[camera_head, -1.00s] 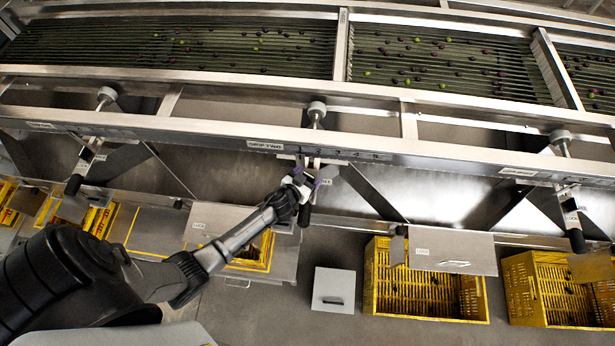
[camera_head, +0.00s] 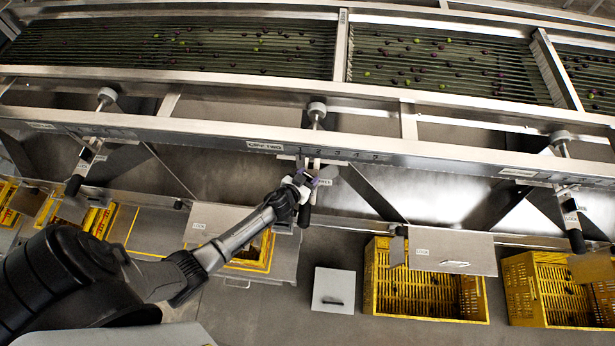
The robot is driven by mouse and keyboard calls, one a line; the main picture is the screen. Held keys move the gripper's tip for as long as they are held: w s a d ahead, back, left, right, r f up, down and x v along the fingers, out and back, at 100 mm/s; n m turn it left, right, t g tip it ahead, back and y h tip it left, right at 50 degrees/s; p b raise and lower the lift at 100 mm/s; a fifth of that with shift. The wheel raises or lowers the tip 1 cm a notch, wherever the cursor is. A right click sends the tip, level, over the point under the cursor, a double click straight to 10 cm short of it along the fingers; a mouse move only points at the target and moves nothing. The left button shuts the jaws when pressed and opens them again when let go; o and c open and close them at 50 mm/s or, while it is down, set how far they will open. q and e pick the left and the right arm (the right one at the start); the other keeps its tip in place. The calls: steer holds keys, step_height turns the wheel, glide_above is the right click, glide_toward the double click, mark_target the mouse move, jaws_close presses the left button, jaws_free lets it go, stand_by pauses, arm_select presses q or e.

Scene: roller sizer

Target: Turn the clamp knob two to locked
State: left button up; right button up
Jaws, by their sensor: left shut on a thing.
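My left gripper (camera_head: 305,180), with purple fingertips, is at the middle station under the label that seems to read "GAP TWO" (camera_head: 265,146). It is shut on the clamp knob there, which its fingers mostly hide. A black handle end (camera_head: 304,217) hangs just below the gripper and points down. A small white label (camera_head: 324,182) shows beside the fingers, too small to read surely. A grey round knob (camera_head: 317,108) on a rod stands above, apart from the gripper. My right gripper is not in view.
Similar stations have black handles at the left (camera_head: 74,185) and right (camera_head: 575,241). A long metal rail (camera_head: 450,154) runs just above the gripper. Diagonal braces flank the middle station.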

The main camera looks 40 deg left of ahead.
arm_select(q)
steer(key=shift+a+r+m+h+p, duration=0.15)
steer(key=shift+a+m+h+p, duration=0.05)
steer(key=shift+m+h+p, duration=0.65)
steer(key=shift+a+m+h+p, duration=0.1)
steer(key=shift+m+h+p, duration=0.3)
steer(key=shift+m+h, duration=0.45)
steer(key=shift+w+m+h, duration=0.1)
steer(key=shift+m+h, duration=0.3)
steer(key=shift+h, duration=0.3)
steer(key=shift+a+m+g+h, duration=0.1)
steer(key=shift+m+g+h, duration=0.4)
steer(key=shift+m+h, duration=0.45)
steer(key=m+g+h+b, duration=0.2)
steer(key=m+h, duration=0.1)
steer(key=shift+f+h, duration=0.25)
steer(key=shift+f, duration=0.05)
steer(key=shift+w+a+m+g+h+b, duration=0.1)
steer(key=shift+m+g+h+b, duration=0.95)
steer(key=shift+m, duration=0.3)
steer(key=shift+g, duration=0.25)
steer(key=shift+r+m, duration=0.1)
steer(key=shift+m, duration=0.2)
